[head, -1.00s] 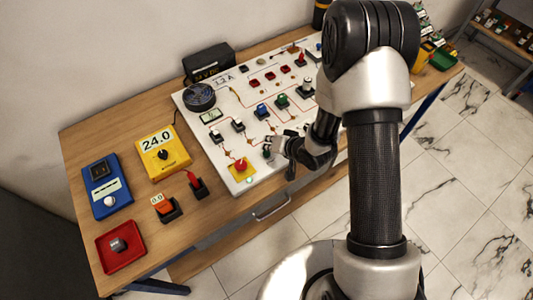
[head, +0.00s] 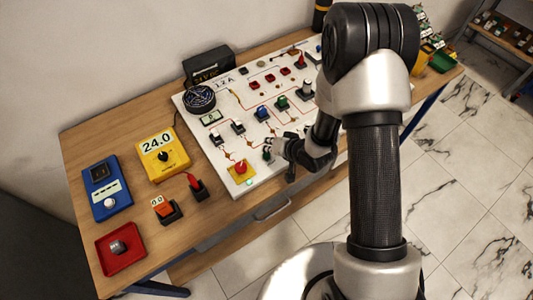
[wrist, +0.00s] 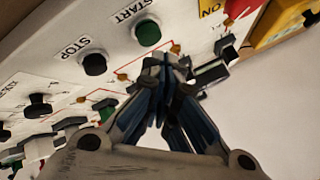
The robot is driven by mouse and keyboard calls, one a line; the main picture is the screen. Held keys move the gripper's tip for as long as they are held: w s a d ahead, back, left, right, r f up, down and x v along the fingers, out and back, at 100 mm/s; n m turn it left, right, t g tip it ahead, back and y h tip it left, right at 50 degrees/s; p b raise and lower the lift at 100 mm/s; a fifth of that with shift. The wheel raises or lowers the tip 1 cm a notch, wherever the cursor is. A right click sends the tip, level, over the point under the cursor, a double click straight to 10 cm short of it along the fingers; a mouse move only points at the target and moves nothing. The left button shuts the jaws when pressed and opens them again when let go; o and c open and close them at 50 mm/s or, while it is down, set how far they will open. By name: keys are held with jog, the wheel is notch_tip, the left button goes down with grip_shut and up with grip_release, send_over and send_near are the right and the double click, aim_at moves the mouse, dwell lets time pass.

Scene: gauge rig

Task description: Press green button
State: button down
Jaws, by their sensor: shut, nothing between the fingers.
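The green button (wrist: 148,33) is a round cap under the label START on the white panel, in the wrist view. In the head view the green button (head: 267,156) shows as a small dark spot at the panel's front edge, close to my gripper. My gripper (head: 267,146) is shut and empty. In the wrist view my gripper (wrist: 166,62) has its fingertips together just below and right of the green button, with a small gap in the picture. Whether they touch the panel cannot be told.
A black STOP button (wrist: 95,63) sits left of the green one. A red button on a yellow plate (head: 241,168) lies left of my gripper. Switches and a blue knob (head: 262,112) stand behind it. The panel (head: 235,187) lies on a wooden table.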

jog(key=shift+f, duration=0.1)
jog(key=shift+f+b, duration=0.35)
jog(key=shift+b, duration=0.05)
jog(key=shift+f+b, duration=0.4)
jog(key=shift+f, duration=0.15)
dwell(0.7)
jog(key=shift+r, duration=0.1)
jog(key=shift+r+p, duration=0.75)
jog(key=shift+r, duration=0.15)
jog(key=shift+r, duration=0.1)
notch_tip(320, 180, up, 5)
jog(key=p, duration=0.4)
